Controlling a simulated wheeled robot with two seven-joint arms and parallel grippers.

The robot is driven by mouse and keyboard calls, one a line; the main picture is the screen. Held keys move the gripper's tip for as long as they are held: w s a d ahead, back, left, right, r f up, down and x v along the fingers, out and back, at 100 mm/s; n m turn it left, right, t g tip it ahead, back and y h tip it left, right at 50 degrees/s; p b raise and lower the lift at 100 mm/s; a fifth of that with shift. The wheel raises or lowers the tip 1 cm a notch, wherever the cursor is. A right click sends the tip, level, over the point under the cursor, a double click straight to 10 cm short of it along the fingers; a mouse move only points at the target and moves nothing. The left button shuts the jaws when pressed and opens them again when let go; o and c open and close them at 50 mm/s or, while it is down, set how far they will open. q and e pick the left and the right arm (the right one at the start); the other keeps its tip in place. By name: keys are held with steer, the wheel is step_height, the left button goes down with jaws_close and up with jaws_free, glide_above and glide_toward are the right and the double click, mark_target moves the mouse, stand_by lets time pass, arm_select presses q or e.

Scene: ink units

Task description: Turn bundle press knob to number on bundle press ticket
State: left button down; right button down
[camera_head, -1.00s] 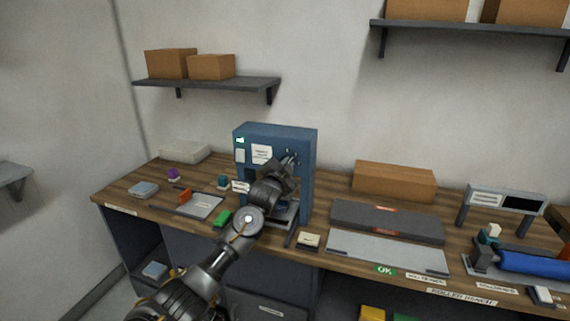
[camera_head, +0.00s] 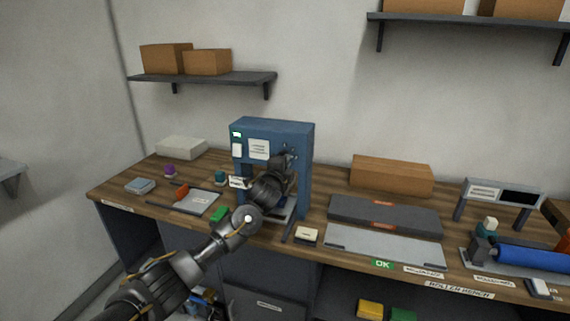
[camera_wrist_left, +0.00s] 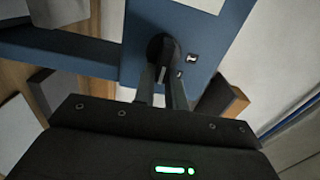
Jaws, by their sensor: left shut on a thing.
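The blue bundle press (camera_head: 270,130) stands on the wooden bench near its back. A white card (camera_head: 259,149) with print too small to read is on its front, and a small green-lit display is at its upper left. In the left wrist view the dark round knob (camera_wrist_left: 161,47) sits on the blue panel, with small marked labels (camera_wrist_left: 193,57) beside it. My left gripper (camera_wrist_left: 163,80) is shut on the knob, its two fingers on either side of the grip. In the head view my gripper (camera_head: 286,162) and wrist hide the knob and part of the press. My right gripper is not in view.
A green block (camera_head: 219,214), a grey tray (camera_head: 197,203) and a cream pad (camera_head: 307,235) lie near my left arm. Right of the press are a cardboard box (camera_head: 391,176), a dark grey bar (camera_head: 385,216) and a blue roller (camera_head: 540,259). A shelf (camera_head: 205,80) hangs above left.

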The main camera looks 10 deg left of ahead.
arm_select(q)
steer(key=shift+m, duration=0.3)
steer(key=c, duration=1.4)
jaws_free()
steer(key=shift+f, duration=0.1)
steer(key=shift+c, duration=0.2)
steer(key=s+b, duration=0.3)
steer(key=s, duration=0.7)
steer(key=shift+s+a, duration=0.35)
steer(key=shift+s, duration=0.05)
